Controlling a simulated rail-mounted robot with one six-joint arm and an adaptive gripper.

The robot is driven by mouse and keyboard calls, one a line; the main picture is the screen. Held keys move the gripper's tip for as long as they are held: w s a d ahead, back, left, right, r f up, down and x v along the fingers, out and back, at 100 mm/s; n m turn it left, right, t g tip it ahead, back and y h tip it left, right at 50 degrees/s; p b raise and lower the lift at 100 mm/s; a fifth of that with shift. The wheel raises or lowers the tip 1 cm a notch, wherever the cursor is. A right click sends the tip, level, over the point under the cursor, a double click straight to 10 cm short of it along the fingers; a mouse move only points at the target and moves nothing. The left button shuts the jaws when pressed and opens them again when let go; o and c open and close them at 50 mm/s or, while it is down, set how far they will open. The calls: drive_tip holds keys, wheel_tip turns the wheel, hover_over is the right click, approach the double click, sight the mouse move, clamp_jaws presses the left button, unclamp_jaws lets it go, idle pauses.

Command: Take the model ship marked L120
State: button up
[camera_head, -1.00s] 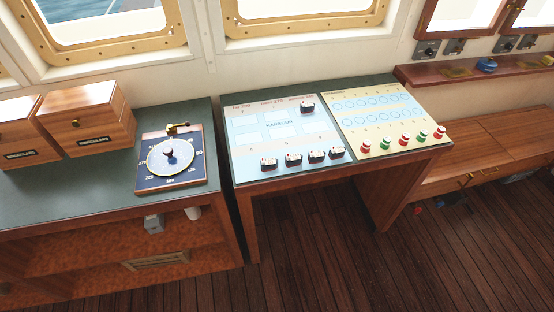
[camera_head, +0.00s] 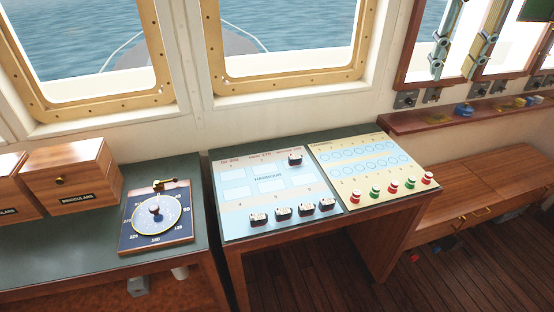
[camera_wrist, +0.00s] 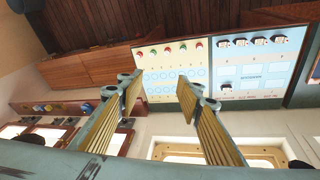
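Several small model ships, black and white, stand on the pale blue board (camera_head: 235,192) on the middle desk. A row of them runs along the near edge: one at the left (camera_head: 259,220), two in the middle (camera_head: 283,214) (camera_head: 306,210), one at the right (camera_head: 327,204). Another ship (camera_head: 295,159) stands alone at the far right of the board. Their markings are too small to read, so I cannot tell which is L120. In the wrist view, the board (camera_wrist: 256,71) appears upside down beyond my gripper (camera_wrist: 158,97), which is open and empty, well away from the ships.
A yellow board (camera_head: 345,172) with red and green pegs (camera_head: 393,185) lies to the right. A round dial (camera_head: 157,214) on a dark plate and wooden binoculars boxes (camera_head: 70,177) are on the left counter. Windows rise behind. A shelf (camera_head: 430,120) runs along the right wall.

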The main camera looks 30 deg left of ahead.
drive_tip(key=s+a+f+n, duration=0.2)
drive_tip(key=a+f+n, duration=0.3)
drive_tip(key=a+f, duration=0.6)
drive_tip(key=n+h+p, duration=0.3)
drive_tip(key=n+p, duration=0.1)
drive_tip(key=n, duration=1.2)
approach(252, 215)
wheel_tip(252, 215, up, 3)
drive_tip(key=a, duration=0.1)
drive_tip(key=shift+s+r, duration=0.15)
drive_tip(key=shift+s, duration=0.15)
drive_tip(key=shift+b+x, duration=0.45)
drive_tip(key=shift+x, duration=3.9)
drive_tip(key=shift+s, duration=0.15)
